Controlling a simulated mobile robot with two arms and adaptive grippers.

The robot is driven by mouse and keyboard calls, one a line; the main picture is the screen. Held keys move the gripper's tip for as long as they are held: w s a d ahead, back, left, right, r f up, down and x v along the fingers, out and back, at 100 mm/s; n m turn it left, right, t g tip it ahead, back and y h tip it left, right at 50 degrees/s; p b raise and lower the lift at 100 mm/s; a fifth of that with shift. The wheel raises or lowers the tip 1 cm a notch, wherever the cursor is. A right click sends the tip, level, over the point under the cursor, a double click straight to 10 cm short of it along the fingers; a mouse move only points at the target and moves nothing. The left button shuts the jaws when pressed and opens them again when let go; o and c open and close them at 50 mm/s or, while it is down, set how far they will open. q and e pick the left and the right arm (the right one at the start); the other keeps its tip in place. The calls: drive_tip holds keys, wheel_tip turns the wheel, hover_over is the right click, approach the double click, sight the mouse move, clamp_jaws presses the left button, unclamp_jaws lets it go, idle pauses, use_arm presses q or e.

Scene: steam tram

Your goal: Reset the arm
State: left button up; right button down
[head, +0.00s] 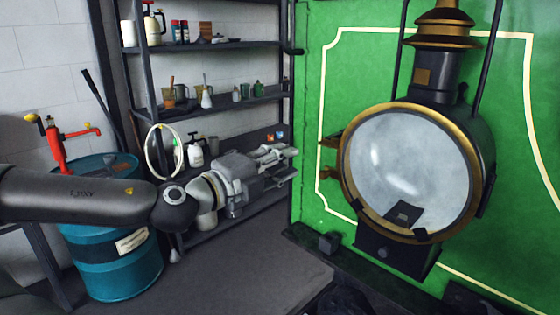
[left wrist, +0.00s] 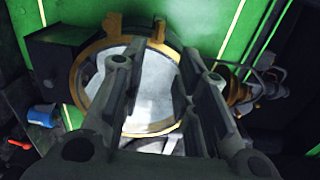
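My left gripper (head: 280,165) reaches in from the left in the head view, in front of the shelves and pointing right toward the lamp. Its two fingers are spread apart with nothing between them. In the left wrist view the open fingers (left wrist: 160,85) frame the round lamp glass, which lies beyond them. The big lamp (head: 408,170) has a brass rim, pale glass and a dark chimney with brass rings. It is mounted on the green tram front (head: 350,60). A clear gap separates the gripper from the lamp in the head view. My right gripper does not show.
A blue drum (head: 110,280) with a red hand pump (head: 55,145) stands at the left, behind my left arm. Dark shelves (head: 215,105) hold bottles, cups and cans. In the left wrist view a blue container (left wrist: 43,115) lies at the left edge. Grey floor (head: 260,265) is clear.

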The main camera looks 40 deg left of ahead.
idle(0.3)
